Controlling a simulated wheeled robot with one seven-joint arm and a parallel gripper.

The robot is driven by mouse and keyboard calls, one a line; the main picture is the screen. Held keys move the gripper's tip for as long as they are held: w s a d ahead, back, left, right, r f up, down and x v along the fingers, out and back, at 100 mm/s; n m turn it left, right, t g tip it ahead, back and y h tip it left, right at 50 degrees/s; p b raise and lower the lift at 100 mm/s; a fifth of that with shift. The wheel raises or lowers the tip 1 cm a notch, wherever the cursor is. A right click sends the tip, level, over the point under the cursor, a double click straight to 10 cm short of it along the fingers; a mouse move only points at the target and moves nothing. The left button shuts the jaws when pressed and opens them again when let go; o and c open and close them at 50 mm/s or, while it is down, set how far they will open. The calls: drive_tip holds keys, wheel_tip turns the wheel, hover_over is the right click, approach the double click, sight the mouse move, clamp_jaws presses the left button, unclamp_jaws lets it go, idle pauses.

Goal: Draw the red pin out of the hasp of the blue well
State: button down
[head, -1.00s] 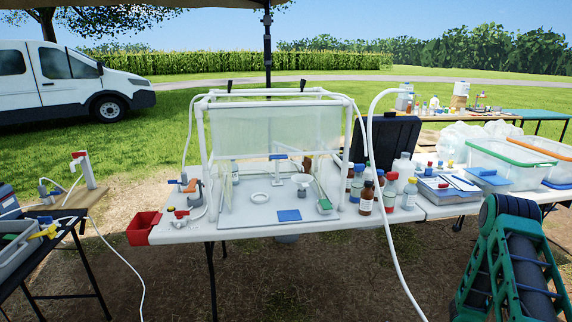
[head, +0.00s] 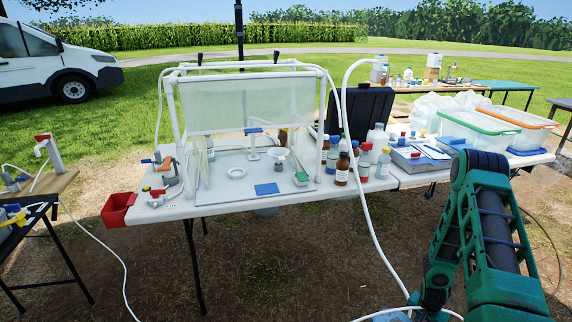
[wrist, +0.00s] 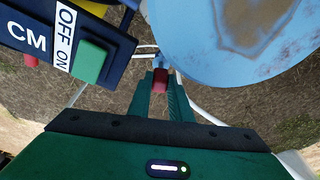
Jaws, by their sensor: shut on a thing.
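In the wrist view, my gripper (wrist: 160,82) is shut on the red pin (wrist: 160,78), a small red piece between its two green fingertips. A large pale blue round surface with a brown worn patch (wrist: 215,60), which looks like the top of the blue well, fills the upper right, just beyond the fingers. The hasp cannot be made out clearly, so I cannot tell whether the pin is in it or clear of it. The head view shows neither the gripper nor the blue well.
A dark box with an OFF/ON label and green switch (wrist: 92,60) is close at the upper left of the wrist view. In the head view, a white table (head: 150,212) carries a clear-sided frame and bottles. A white hose (head: 372,215) hangs in front of it.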

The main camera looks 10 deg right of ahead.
drive_tip(key=shift+w+d+v, duration=0.1)
drive_tip(key=shift+d+v, duration=0.05)
drive_tip(key=shift+v, duration=0.7)
drive_tip(key=shift+w+d+v, duration=0.1)
drive_tip(key=shift+d+v, duration=0.1)
drive_tip(key=shift+v, duration=0.65)
drive_tip(key=shift+w+d+v, duration=0.1)
drive_tip(key=shift+d+v, duration=0.05)
drive_tip(key=shift+v, duration=0.65)
drive_tip(key=shift+r, duration=0.2)
